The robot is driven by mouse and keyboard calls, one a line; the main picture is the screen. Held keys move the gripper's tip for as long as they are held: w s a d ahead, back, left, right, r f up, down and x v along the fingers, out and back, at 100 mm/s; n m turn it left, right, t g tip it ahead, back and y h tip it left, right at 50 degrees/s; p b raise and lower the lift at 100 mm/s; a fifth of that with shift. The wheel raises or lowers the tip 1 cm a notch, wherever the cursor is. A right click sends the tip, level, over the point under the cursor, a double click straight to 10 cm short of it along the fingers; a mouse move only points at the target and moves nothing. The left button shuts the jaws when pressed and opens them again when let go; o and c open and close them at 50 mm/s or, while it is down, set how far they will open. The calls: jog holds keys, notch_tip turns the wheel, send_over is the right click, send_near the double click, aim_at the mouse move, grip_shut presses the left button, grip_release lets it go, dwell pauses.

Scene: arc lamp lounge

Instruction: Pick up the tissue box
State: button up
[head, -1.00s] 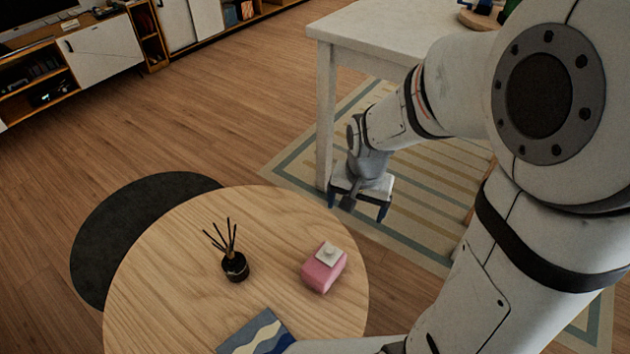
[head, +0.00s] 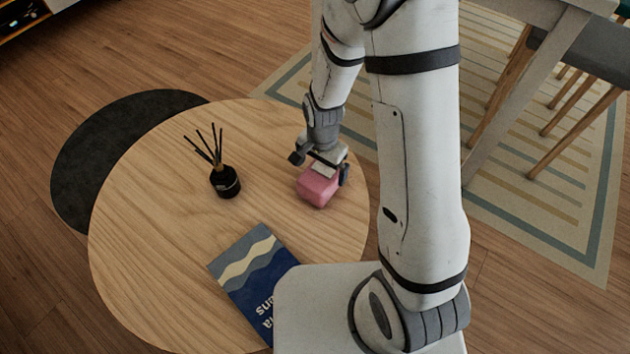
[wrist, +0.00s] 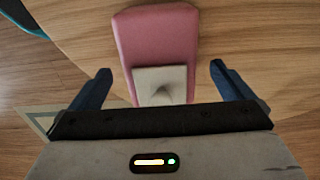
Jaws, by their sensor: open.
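The pink tissue box (head: 318,188) with a pale top stands on the round wooden table (head: 150,240), right of its middle. My gripper (head: 320,168) is open at the box, with one finger on each side in the head view. In the wrist view the tissue box (wrist: 158,45) lies ahead and between the two dark fingers of my gripper (wrist: 160,85), with a gap to each side. Its pale tissue opening is close to the palm. My gripper partly hides the box top in the head view.
A black reed diffuser (head: 224,181) stands left of the box. A blue patterned book (head: 252,275) lies nearer the front of the table. A larger table (head: 520,90) and a grey chair (head: 590,60) stand at the right on a striped rug (head: 560,210).

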notch_tip(320, 180, down, 2)
jog(key=shift+f, duration=0.2)
jog(key=shift+c, duration=0.3)
jog(key=c, duration=1.1)
jog(key=shift+r, duration=0.1)
jog(key=shift+c, duration=0.2)
